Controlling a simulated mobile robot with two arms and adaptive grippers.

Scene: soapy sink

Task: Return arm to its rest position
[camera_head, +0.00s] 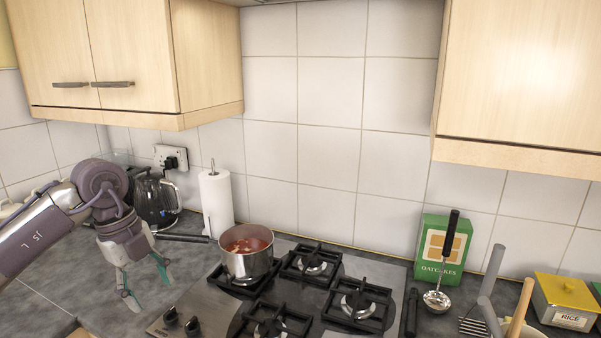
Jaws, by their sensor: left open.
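My left arm comes in from the left edge, and its gripper (146,283) hangs with its fingers pointing down over the grey worktop (80,270). The fingers are spread apart and nothing shows between them. The gripper is left of the hob (235,305) and apart from the steel pot (248,262). My right gripper is not in view.
A kettle (155,200) and paper towel roll (216,205) stand behind. An oatcakes box (441,247), ladle (437,299) and rice tin (566,304) are at right. Cupboards (120,55) hang above.

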